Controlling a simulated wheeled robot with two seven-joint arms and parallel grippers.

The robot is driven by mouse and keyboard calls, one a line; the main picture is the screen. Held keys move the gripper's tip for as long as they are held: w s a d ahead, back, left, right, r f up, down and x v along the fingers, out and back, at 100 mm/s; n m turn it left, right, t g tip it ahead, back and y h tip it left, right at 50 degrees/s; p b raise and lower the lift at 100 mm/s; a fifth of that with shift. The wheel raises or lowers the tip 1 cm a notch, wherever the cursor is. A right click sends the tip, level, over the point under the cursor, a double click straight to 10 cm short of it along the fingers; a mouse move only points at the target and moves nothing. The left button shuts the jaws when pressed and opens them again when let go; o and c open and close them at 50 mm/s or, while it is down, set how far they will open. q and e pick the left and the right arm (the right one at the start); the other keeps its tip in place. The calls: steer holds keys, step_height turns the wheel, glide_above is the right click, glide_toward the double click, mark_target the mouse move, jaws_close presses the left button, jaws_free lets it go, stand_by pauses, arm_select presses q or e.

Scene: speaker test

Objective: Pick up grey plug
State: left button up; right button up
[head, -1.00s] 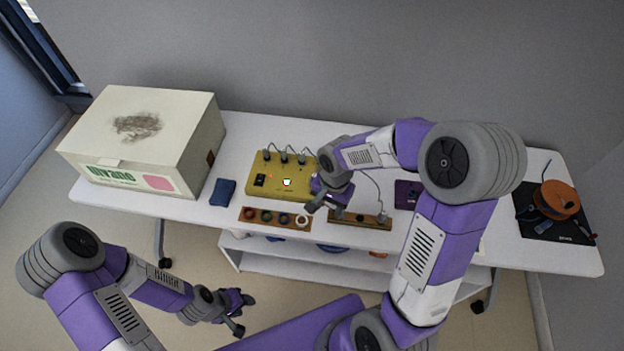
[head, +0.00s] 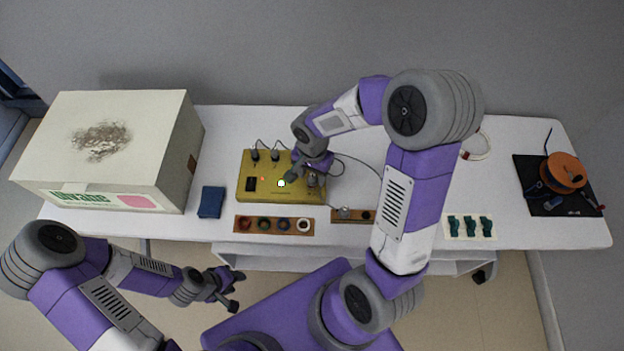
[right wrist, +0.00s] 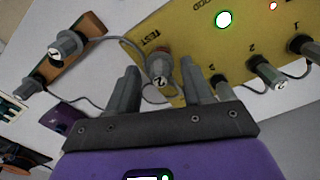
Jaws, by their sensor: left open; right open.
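Several grey plugs show. In the right wrist view, one numbered grey plug (right wrist: 158,66) stands by the TEST mark of the yellow box (right wrist: 195,25), between and just beyond my right gripper's open fingers (right wrist: 160,82). I cannot tell whether they touch it. More grey plugs (right wrist: 267,70) sit along the box's numbered edge. Another plug (right wrist: 66,46) is on a wooden strip. In the head view, my right gripper (head: 312,178) is over the right end of the yellow box (head: 262,196), partly hiding it. My left gripper (head: 234,290) is open and empty, in front of the table.
A large white box (head: 95,145) and a blue block (head: 211,202) stand left. Wooden strips (head: 240,225) lie along the front edge. Cables run behind the yellow box. An orange spool (head: 566,171) lies on a black mat (head: 535,172) at the right.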

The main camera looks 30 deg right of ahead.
mark_target(312, 174)
steer(key=shift+f, duration=0.7)
steer(key=shift+c, duration=0.3)
steer(key=c, duration=0.8)
step_height(312, 174, up, 10)
steer(key=p, duration=0.3)
steer(key=shift+r, duration=0.1)
steer(key=shift+c, duration=0.3)
step_height(312, 174, up, 4)
steer(key=p, duration=0.3)
